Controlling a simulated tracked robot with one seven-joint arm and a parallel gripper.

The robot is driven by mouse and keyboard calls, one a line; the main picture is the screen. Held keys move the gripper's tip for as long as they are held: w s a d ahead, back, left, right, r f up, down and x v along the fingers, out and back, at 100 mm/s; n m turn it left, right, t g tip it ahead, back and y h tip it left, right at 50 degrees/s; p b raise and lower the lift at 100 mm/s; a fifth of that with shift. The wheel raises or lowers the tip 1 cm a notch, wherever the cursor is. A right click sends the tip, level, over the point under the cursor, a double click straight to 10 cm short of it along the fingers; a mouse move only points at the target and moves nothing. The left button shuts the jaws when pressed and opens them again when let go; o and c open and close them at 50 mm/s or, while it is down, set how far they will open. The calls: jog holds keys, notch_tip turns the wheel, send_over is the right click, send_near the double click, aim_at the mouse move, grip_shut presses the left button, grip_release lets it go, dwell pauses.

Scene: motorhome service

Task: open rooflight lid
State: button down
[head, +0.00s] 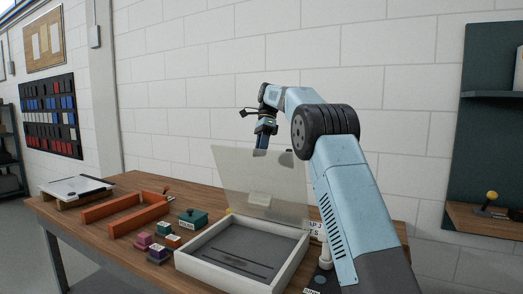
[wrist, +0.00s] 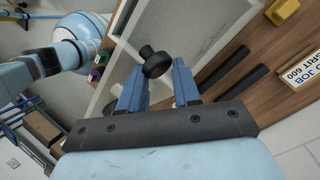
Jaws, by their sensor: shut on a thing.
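The rooflight is a white box frame (head: 289,268) with a dark inside, on the wooden bench in the head view. Its smoky see-through lid (head: 240,177) stands raised and steeply tilted along the frame's far side. My gripper (head: 260,152) is at the lid's upper edge. In the wrist view my two blue fingers (wrist: 158,73) are on either side of a black round knob (wrist: 153,60) and shut on it. The pale frame also shows behind the fingers in the wrist view.
An orange frame (head: 112,224), a green box (head: 192,219) and several small coloured blocks stand left of the rooflight. A clipboard-like board (head: 77,186) lies at the bench's far left. A lettered label (wrist: 304,70) is near the rooflight. The white wall is behind the bench.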

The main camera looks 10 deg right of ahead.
jog(key=shift+w+a+f, duration=0.15)
jog(key=shift+a+f, duration=0.2)
jog(key=shift+a, duration=0.2)
jog(key=c, duration=1.2)
grip_release()
jog(key=shift+c, duration=0.2)
jog(key=shift+o, duration=0.8)
jog(key=shift+w+a+f, duration=0.1)
jog(key=shift+w+f, duration=0.05)
jog(key=shift+w, duration=0.1)
jog(key=o, duration=0.3)
jog(key=shift+d, duration=0.25)
